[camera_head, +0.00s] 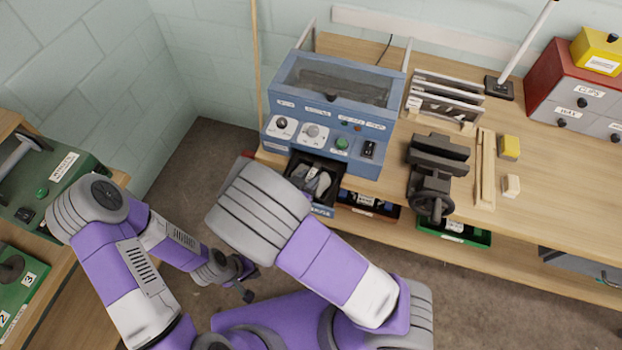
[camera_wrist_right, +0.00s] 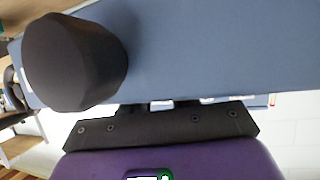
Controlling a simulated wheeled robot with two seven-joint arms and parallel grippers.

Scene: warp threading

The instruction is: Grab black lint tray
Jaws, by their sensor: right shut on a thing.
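The black lint tray (camera_head: 298,180) sticks out from the lower front of the blue machine (camera_head: 318,105), with grey lint-like pieces in it and a label on its front. My right arm covers its left front corner in the head view. My right gripper (camera_wrist_right: 160,106) shows only by its black base in the right wrist view, close to the blue face. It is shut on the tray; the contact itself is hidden. A large black round knob (camera_wrist_right: 70,62) is beside it. My left gripper (camera_head: 250,283) is open and empty, low over the floor, away from the tray.
A red-brown bin (camera_head: 372,208) and a green bin (camera_head: 455,234) sit under the workbench (camera_head: 530,215). A black vise (camera_head: 435,175) stands near the bench's front edge. Green machines stand on a bench at left. Open floor (camera_head: 200,165) lies between the benches.

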